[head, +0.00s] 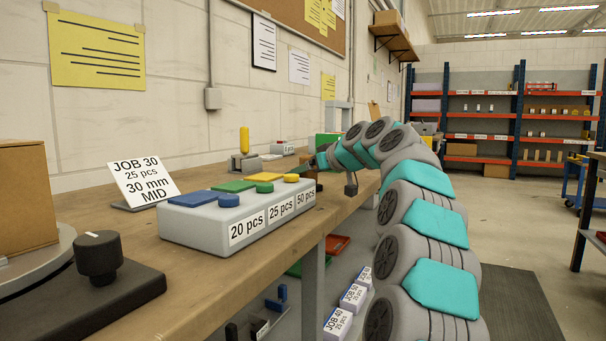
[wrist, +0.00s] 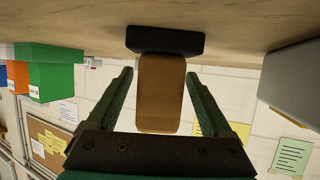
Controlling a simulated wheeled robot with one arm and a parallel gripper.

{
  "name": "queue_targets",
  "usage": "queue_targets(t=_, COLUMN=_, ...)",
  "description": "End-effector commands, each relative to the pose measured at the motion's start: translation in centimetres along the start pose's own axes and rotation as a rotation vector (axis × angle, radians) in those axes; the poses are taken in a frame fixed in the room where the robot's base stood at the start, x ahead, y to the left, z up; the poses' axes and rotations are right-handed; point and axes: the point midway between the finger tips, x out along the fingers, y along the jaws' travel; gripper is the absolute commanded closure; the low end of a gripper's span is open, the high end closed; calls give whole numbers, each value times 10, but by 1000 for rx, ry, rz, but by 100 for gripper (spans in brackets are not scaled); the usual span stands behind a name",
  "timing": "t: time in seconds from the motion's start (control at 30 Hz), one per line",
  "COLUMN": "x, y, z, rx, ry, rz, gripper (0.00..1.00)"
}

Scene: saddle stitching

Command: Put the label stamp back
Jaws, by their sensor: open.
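The label stamp, a brown block handle (wrist: 159,92) on a black base (wrist: 165,41), stands on the wooden bench top in the wrist view, where the bench fills the top of the picture. My gripper (wrist: 160,75) is open, with one dark green finger on each side of the handle. A gap shows between each finger and the handle, so it is not held. In the head view my gripper (head: 322,158) is small at the bench, past the grey button box. I cannot make out the stamp there.
The grey box (head: 190,226) with blue, green and yellow buttons lies on the bench (head: 240,267). A job card (head: 144,181), a black knob (head: 99,257) and a yellow-handled tool (head: 244,141) stand nearby. Green (wrist: 52,82) and orange (wrist: 18,78) boxes flank the wrist view's left.

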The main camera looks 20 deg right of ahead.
Motion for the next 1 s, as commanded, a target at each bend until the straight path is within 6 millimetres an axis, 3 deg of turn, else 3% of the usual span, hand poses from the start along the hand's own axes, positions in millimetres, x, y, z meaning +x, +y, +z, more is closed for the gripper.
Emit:
queue_targets(t=0.5, x=-97, y=0, z=0, rx=0, ry=3, rz=0, gripper=15)
queue_targets(t=0.7, x=-112, y=-1, z=0, rx=-1, ry=2, rz=-1, gripper=15)
queue_targets(t=1.0, x=-114, y=0, z=0, rx=-1, ry=1, rz=-1, gripper=15)
